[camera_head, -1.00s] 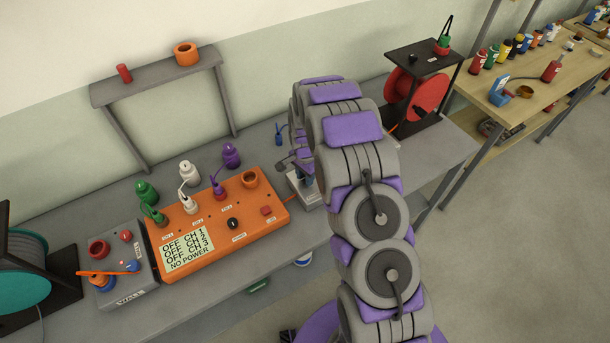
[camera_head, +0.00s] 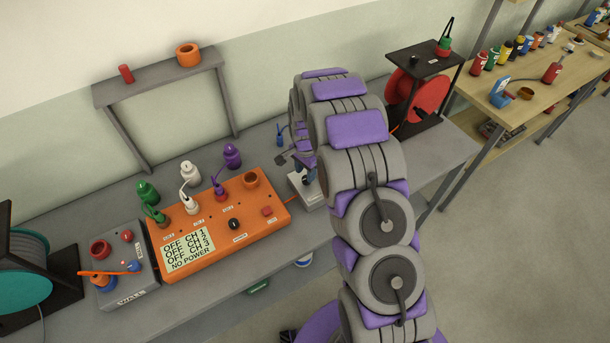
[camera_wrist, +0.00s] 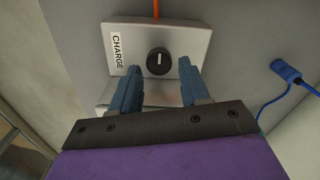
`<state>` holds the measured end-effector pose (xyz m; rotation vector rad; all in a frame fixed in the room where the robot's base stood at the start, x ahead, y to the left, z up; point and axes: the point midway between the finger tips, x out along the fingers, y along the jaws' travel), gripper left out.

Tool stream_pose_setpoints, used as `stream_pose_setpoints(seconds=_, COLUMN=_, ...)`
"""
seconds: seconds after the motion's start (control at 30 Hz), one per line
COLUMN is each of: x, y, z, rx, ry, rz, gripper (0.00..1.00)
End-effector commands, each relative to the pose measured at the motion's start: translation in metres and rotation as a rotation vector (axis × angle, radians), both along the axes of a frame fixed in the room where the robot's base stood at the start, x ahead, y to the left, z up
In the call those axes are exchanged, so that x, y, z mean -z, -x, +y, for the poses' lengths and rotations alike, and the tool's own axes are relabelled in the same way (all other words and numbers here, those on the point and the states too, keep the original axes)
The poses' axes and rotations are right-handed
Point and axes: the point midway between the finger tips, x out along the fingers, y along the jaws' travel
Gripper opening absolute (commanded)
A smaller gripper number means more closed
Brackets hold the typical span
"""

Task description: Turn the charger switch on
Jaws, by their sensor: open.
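The charger box is a grey metal box (camera_wrist: 190,42) with a white label reading CHARGE and a round black knob (camera_wrist: 158,61) with a white mark, which points roughly along the picture's vertical. In the wrist view my gripper (camera_wrist: 157,80) is open, with its two blue fingers on either side below the knob, apart from it and empty. In the head view the charger box (camera_head: 310,194) is partly hidden behind my arm, and its knob cannot be made out there.
An orange box (camera_head: 225,222) with a screen reading OFF for its channels and NO POWER stands left of the charger. A grey WALL box (camera_head: 125,285) is further left. A blue plug with a cable (camera_wrist: 286,71) lies right of the charger. A red reel (camera_head: 428,95) stands behind right.

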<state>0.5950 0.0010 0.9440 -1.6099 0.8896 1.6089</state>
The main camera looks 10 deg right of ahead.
Motion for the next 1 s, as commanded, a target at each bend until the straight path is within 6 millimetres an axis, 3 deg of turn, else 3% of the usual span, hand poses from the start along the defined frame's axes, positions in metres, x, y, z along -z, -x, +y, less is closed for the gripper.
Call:
stream_pose_setpoints(seconds=0.1, x=-0.031, y=-0.001, z=0.000, rx=-0.001, ry=0.001, rz=-0.003, gripper=0.46)
stream_pose_setpoints(seconds=0.5, x=-0.114, y=-0.001, z=0.001, rx=0.000, ry=0.000, rz=-0.001, gripper=0.46)
stream_pose_setpoints(seconds=0.73, x=-0.135, y=-0.001, z=0.001, rx=0.001, ry=0.000, rz=0.002, gripper=0.46)
stream_pose_setpoints(seconds=1.0, x=-0.139, y=-0.001, z=0.001, rx=0.001, ry=0.000, rz=0.004, gripper=0.46)
